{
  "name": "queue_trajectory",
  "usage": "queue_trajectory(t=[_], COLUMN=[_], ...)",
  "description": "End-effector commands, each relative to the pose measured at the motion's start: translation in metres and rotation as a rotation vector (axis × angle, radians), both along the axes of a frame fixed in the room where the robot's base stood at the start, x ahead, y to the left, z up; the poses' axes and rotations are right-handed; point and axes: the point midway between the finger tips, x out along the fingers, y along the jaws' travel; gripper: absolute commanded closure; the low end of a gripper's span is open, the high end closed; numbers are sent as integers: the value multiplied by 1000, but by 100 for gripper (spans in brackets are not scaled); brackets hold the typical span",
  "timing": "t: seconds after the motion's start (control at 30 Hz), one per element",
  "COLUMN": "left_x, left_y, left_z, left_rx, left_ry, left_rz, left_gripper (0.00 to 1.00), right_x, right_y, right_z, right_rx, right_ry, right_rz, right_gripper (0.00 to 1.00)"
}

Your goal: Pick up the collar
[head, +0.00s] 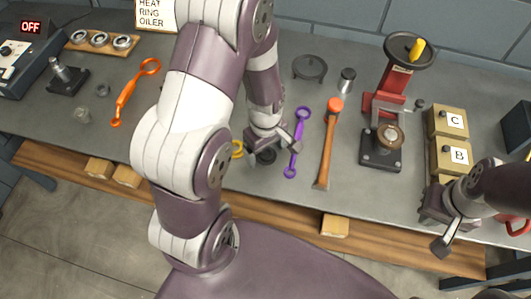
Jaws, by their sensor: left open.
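My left gripper (270,152) is open and points down at the bench, left of the purple wrench. A small dark round part (266,157) lies on the bench beneath and between its fingers; it looks like the collar, but the gripper partly hides it. I cannot tell whether the fingers touch it. My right gripper (438,229) is at the bench's front right, by the labelled boxes, with its fingers apart and nothing visible between them.
The purple wrench (297,142) lies close right of my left gripper, then an orange-headed hammer (328,150). A red press (391,90) and boxes C (448,121) and B (450,156) stand further right. An orange wrench (127,98) lies left. My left arm hides the bench's middle left.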

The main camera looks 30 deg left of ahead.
Motion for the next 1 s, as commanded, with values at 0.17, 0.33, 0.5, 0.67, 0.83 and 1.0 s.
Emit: queue_trajectory(t=[0.17,0.33,0.5,0.67,0.83,1.0], left_x=[0,0,0,1,1,-25], left_y=[0,0,0,0,0,-7], left_z=[1,1,1,8,33,58], left_rx=[0,0,0,0,0,0], left_ry=[0,0,0,-4,-4,-4], left_rz=[0,0,0,0,0,-2], left_gripper=[38,72,72,72,72,72], right_x=[0,0,0,0,0,0], right_y=[0,0,0,0,0,0], right_z=[0,0,0,1,2,2], right_rx=[0,0,0,0,0,0], right_ry=[0,0,0,0,0,0], right_rz=[0,0,0,0,0,0], right_gripper=[100,100,100,100,100,100])
